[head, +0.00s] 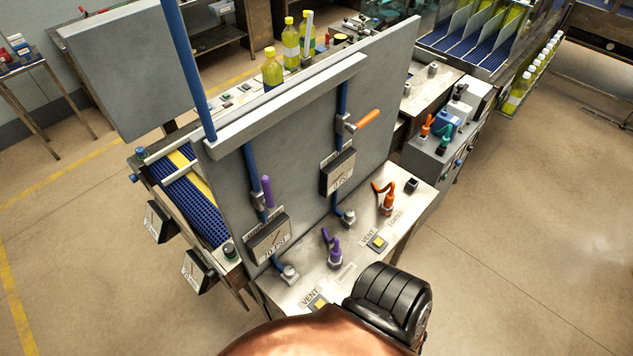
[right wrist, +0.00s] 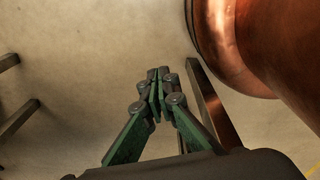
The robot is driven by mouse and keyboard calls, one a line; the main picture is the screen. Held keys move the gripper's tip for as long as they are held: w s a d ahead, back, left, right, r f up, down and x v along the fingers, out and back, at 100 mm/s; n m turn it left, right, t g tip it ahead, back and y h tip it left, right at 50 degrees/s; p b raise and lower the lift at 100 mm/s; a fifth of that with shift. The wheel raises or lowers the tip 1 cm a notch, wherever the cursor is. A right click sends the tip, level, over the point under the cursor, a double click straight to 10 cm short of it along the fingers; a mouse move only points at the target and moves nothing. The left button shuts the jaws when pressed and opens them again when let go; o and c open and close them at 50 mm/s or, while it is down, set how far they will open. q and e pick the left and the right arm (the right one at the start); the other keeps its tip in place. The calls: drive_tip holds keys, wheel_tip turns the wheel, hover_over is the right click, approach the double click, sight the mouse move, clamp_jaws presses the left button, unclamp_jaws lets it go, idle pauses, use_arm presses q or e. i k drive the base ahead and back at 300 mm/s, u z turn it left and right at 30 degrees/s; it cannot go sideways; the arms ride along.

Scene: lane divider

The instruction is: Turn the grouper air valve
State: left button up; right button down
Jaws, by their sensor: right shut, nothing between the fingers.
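Two blue air pipes run down the grey upright panel (head: 300,150). The left pipe has a valve with a purple handle (head: 267,192) that stands upright along it. The right pipe has a valve with an orange handle (head: 368,119) that sticks out sideways to the right. A pressure display hangs below each valve: the left display (head: 268,240) and the right display (head: 339,173). The name labels are too small to tell which valve is the grouper one. My right gripper (right wrist: 158,76) is shut and empty over bare floor in the right wrist view. My left gripper is out of view.
On the metal shelf below the panel stand a purple-handled fitting (head: 334,252) and an orange-handled fitting (head: 388,200), with yellow vent buttons. A blue conveyor (head: 195,205) lies left of the panel. Yellow bottles (head: 291,45) stand behind it. Open floor lies right.

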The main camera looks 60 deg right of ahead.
sight(270, 208)
drive_tip(key=u, duration=0.05)
drive_tip(key=k, duration=1.4)
drive_tip(key=z, duration=1.3)
drive_tip(key=i, duration=0.5)
drive_tip(key=z, duration=0.9)
drive_tip(key=k, duration=0.8)
drive_tip(key=u, duration=0.65)
drive_tip(key=i, duration=0.5)
